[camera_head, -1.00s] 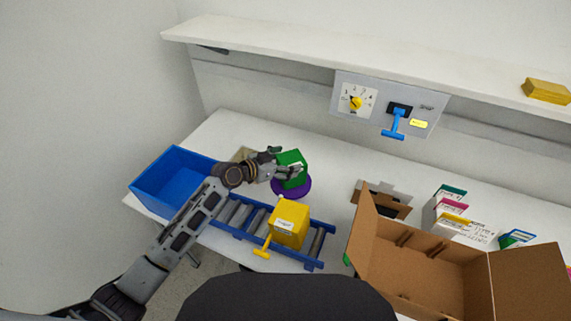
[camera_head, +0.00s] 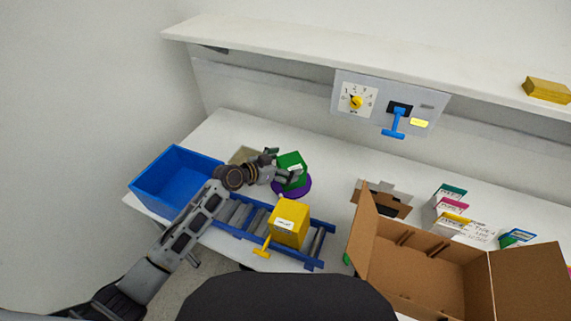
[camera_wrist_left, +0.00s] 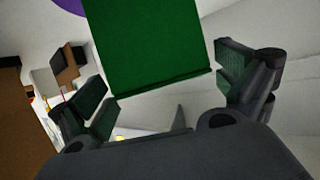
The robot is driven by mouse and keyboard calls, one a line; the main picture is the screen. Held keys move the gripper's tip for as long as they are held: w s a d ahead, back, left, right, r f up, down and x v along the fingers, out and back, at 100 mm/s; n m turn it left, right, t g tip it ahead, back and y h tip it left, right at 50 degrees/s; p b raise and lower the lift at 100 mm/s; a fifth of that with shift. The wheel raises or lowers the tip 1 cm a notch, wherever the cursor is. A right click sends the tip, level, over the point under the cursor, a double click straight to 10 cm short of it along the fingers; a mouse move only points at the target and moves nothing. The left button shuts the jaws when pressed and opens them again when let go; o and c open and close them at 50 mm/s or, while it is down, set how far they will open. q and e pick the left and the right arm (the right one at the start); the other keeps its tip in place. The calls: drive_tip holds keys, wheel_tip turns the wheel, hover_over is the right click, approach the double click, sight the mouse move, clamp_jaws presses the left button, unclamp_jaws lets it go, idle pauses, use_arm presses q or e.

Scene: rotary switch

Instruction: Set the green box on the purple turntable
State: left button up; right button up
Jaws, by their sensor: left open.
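The green box (camera_head: 291,163) stands on the purple turntable (camera_head: 303,188), as far as the head view shows. My left gripper (camera_head: 283,169) is at the left side of the box, with its fingers open. In the left wrist view the green box (camera_wrist_left: 150,45) lies ahead between the spread fingers of my left gripper (camera_wrist_left: 165,90), with a gap on the right side. A purple edge of the turntable (camera_wrist_left: 72,5) shows at the top left of that view. The underside of the box is partly hidden by the gripper in the head view. My right gripper is not in view.
A blue bin (camera_head: 172,180) stands at the left. A roller conveyor (camera_head: 235,215) carries a yellow box (camera_head: 290,222) in front of the turntable. An open cardboard carton (camera_head: 425,270) is at the right. A panel with a yellow rotary knob (camera_head: 356,102) and blue handle (camera_head: 395,124) is on the wall.

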use_arm(q)
drive_tip(key=shift+r, duration=0.15)
drive_tip(key=shift+v, duration=1.05)
drive_tip(key=b+v, duration=0.1)
drive_tip(key=v, duration=0.9)
